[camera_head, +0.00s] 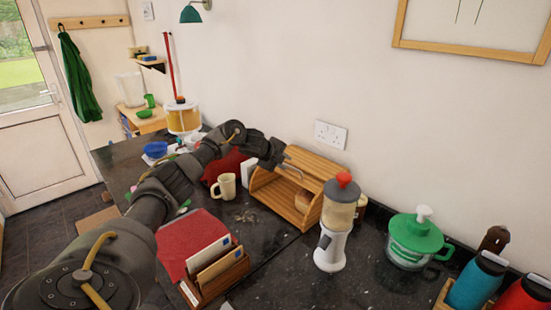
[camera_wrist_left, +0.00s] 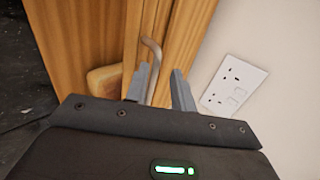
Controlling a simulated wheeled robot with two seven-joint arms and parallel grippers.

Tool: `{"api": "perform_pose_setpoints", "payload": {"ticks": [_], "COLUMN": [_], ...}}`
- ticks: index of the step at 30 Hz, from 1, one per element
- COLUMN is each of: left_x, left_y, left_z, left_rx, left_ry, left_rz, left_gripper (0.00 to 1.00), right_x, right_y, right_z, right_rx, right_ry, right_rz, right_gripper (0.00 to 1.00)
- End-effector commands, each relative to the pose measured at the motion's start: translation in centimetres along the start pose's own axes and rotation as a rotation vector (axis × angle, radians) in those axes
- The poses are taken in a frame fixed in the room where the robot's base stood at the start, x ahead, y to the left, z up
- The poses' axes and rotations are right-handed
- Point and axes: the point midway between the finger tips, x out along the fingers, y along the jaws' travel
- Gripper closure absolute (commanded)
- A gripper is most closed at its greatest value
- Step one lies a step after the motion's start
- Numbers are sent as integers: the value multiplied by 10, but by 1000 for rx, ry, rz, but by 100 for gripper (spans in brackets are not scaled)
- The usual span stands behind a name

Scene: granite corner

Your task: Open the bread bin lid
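The wooden bread bin (camera_head: 266,190) stands on the dark counter against the wall. Its slatted lid (camera_head: 318,163) is up, and the front shows an open inside with a tan block, perhaps bread, at its right. The block also shows in the left wrist view (camera_wrist_left: 103,80). My left gripper (camera_head: 288,161) is at the bin's upper left. In the left wrist view, its two fingers (camera_wrist_left: 160,88) stand apart with the bent metal handle (camera_wrist_left: 152,62) between them, nearer the left finger. My right gripper is out of view.
A white blender with a red cap (camera_head: 332,245) stands close in front of the bin's right side. A cream mug (camera_head: 226,187) and a letter rack (camera_head: 215,279) are to the left. A green-lidded container (camera_head: 415,240) and bottles (camera_head: 476,283) are at right.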

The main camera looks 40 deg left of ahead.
Motion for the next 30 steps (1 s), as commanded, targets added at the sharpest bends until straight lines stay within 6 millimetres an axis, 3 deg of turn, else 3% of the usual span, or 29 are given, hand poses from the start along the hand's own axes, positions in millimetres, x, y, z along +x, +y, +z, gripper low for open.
{"api": "perform_pose_setpoints", "payload": {"ticks": [6,12,30], "left_x": [-43,-67,-74], "left_y": [0,-2,-3], "left_z": [1,1,1], "left_rx": [3,0,-1], "left_ry": [-5,-5,-5], "left_rz": [-9,-9,-9], "left_gripper": [75,75,75], "right_x": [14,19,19], "right_y": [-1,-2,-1], "right_z": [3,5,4], "right_rx": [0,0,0], "right_ry": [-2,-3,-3], "right_rz": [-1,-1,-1], "right_gripper": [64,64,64]}}
